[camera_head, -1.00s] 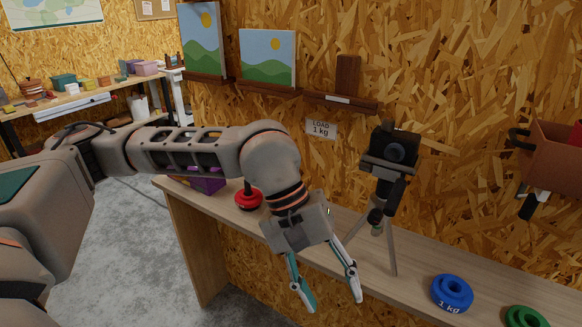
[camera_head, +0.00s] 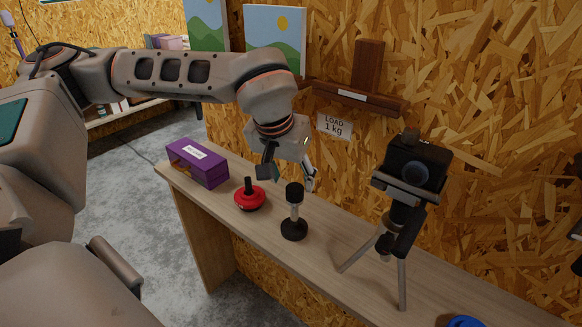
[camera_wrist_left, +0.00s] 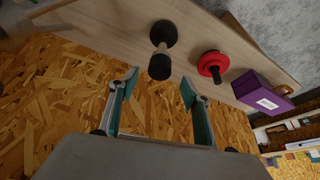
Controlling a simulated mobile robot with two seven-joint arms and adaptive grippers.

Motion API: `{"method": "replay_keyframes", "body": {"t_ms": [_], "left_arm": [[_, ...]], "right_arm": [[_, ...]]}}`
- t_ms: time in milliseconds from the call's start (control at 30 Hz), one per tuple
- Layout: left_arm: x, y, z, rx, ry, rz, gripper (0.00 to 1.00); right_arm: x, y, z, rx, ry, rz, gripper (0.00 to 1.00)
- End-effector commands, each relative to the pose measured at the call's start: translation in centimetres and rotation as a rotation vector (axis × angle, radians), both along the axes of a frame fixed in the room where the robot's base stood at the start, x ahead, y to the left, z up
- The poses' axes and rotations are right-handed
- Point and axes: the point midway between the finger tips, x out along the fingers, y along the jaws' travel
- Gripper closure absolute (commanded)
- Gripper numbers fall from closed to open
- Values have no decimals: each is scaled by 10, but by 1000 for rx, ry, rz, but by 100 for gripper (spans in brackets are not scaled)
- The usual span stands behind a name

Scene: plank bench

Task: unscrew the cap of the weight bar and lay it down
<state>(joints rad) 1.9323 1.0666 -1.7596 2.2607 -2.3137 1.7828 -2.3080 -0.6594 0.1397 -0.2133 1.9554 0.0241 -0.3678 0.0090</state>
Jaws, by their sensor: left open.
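The weight bar stands upright on the bench (camera_head: 345,270), with a black cap (camera_head: 294,190) on top, a pale rod (camera_head: 294,211) and a round black base (camera_head: 294,231). My left gripper (camera_head: 289,178) is open and empty, with its fingers spread behind and above the cap in the head view. In the left wrist view the cap (camera_wrist_left: 159,68) shows beyond and between the open fingers (camera_wrist_left: 159,87), with no contact visible. My right gripper is not in view.
A red disc with a black post (camera_head: 249,196) and a purple box (camera_head: 197,163) stand left of the bar. A tripod with a black device (camera_head: 414,172) stands to the right. A blue weight (camera_head: 466,322) shows at the lower edge. The chipboard wall backs the bench.

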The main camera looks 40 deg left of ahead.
Motion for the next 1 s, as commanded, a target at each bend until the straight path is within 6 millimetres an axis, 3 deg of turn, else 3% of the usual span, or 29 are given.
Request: {"method": "replay_keyframes", "body": {"t_ms": [100, 300, 633, 667, 800, 1000], "left_arm": [[6, 1, -18, 1, 3, -1, 52], [13, 2, -32, 0, 1, 0, 52], [14, 2, -35, -1, 0, 0, 52], [14, 2, -35, -1, 0, 0, 57], [14, 2, -35, -1, 0, 0, 93], [14, 1, -34, -1, 0, 28, 97]], "right_arm": [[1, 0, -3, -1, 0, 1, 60], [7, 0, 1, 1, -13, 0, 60], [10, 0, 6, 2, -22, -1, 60], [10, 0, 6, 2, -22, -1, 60], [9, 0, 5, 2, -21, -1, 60], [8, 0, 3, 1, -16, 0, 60]]}}
